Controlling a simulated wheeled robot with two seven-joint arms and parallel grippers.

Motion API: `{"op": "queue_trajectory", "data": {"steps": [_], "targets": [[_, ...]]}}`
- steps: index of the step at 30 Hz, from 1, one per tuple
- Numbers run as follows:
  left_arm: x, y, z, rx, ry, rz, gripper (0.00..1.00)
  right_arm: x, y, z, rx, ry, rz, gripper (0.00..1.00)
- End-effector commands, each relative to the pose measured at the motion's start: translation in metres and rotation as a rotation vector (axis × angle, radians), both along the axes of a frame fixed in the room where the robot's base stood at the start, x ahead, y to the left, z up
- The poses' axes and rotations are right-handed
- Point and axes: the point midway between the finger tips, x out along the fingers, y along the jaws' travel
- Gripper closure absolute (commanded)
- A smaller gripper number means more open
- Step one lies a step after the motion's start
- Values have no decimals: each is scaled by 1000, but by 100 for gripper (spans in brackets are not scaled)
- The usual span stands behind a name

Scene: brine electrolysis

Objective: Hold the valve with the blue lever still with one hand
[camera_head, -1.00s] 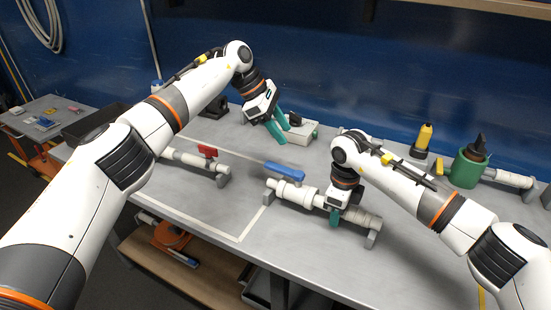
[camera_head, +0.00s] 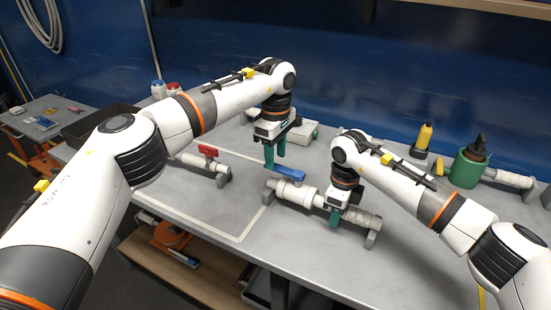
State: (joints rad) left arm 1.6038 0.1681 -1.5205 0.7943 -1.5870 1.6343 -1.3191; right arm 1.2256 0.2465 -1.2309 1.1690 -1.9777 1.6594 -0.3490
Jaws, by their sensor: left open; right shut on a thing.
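The valve with the blue lever (camera_head: 288,174) is part of a pale pipe assembly (camera_head: 302,194) lying on supports at the middle of the bench. My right gripper (camera_head: 335,216) points down and is shut on the pipe assembly, to the right of the valve body. Its fingers partly hide the pipe there. My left gripper (camera_head: 274,157) is open and empty, pointing down just behind and left of the blue lever. I cannot tell whether its fingertips touch the lever.
A valve with a red lever (camera_head: 207,150) on another pipe stands to the left. A pale box (camera_head: 303,134) lies behind my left gripper. The front bench surface is clear.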

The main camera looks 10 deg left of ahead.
Motion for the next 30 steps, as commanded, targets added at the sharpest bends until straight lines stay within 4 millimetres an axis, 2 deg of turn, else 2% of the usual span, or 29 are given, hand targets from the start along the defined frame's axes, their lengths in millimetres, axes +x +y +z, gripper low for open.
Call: {"op": "queue_trajectory", "data": {"steps": [6,14,15,23,30], "targets": [[0,0,-17,1,0,0,56,0,0,0,0,0,0,100],[0,0,-19,0,-1,1,56,0,0,0,0,0,0,100],[0,0,-19,0,-1,1,58,0,0,0,0,0,0,100],[0,0,-19,0,-1,1,100,0,0,0,0,0,-1,100],[0,0,-18,-1,-1,4,100,0,0,0,0,0,-1,100]]}}
